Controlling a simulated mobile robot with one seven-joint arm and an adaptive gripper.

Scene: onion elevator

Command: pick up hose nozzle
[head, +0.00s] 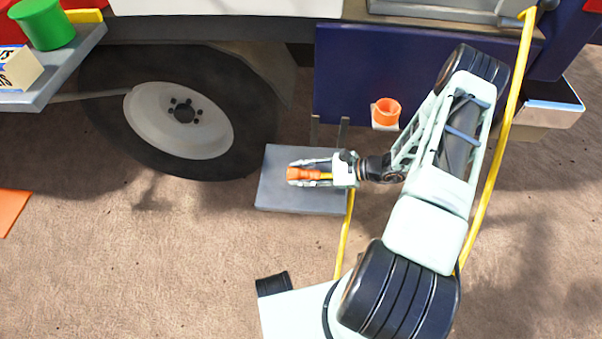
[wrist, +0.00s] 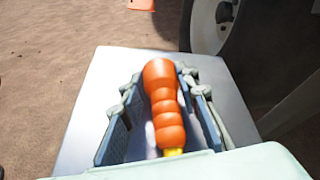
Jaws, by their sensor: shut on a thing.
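The orange hose nozzle (head: 302,174) lies lengthwise between the fingers of my gripper (head: 293,174), above the grey step plate (head: 275,200). In the wrist view, the ribbed nozzle (wrist: 163,100) points away from my palm, with its wider end at the far side. My gripper (wrist: 160,82) is shut on it, with one finger along each side. A short yellow piece (wrist: 173,152) shows at the nozzle's near end. I cannot tell whether the nozzle touches the plate.
A yellow hose (head: 344,240) hangs below my wrist, and a yellow line runs beside my arm. An orange cup (head: 386,112) stands near the blue panel (head: 350,75). The vehicle's wheel (head: 180,118) is to the left. Open brown ground lies in front.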

